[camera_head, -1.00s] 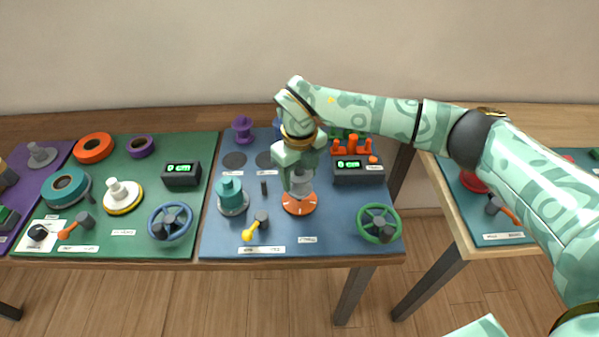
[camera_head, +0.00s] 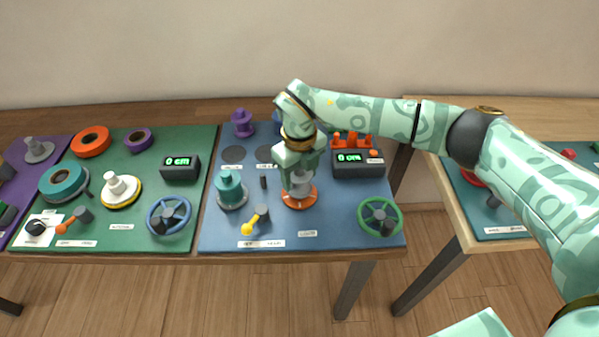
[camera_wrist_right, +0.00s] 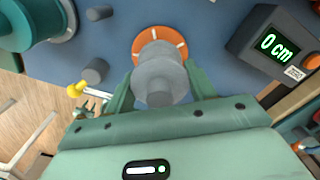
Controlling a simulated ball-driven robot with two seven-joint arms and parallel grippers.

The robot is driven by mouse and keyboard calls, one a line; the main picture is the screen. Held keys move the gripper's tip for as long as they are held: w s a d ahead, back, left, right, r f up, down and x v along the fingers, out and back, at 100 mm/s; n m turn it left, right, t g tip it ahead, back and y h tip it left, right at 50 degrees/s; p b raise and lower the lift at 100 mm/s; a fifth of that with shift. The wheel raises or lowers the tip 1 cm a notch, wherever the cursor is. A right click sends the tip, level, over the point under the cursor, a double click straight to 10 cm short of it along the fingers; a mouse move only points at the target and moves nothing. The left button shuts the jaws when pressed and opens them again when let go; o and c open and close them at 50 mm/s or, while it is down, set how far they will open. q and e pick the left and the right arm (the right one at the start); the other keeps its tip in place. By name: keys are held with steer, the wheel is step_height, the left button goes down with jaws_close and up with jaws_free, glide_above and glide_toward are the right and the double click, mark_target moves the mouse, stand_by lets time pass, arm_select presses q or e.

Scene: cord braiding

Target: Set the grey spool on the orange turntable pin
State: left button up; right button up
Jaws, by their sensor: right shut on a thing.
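The grey spool (camera_head: 301,184) is between the fingers of my right gripper (camera_head: 298,180), above or on the orange turntable (camera_head: 300,201). In the right wrist view the grey spool (camera_wrist_right: 159,76) sits between the two green fingers and covers the middle of the orange turntable (camera_wrist_right: 160,37). The pin is hidden behind the spool, so I cannot tell whether the spool is seated on it. My right gripper is shut on the spool. My left gripper is not in view.
A teal spool (camera_head: 230,188) stands left of the turntable. A yellow-handled crank (camera_head: 256,219) is in front, a green handwheel (camera_head: 379,216) front right, and a display box reading 0 cm (camera_head: 358,163) behind right.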

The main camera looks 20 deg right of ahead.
steer(key=shift+f, duration=0.15)
steer(key=shift+f, duration=0.65)
steer(key=o, duration=1)
step_height(320, 180, up, 8)
steer(key=p, duration=0.5)
steer(key=shift+r+p, duration=0.1)
steer(key=shift+p, duration=0.2)
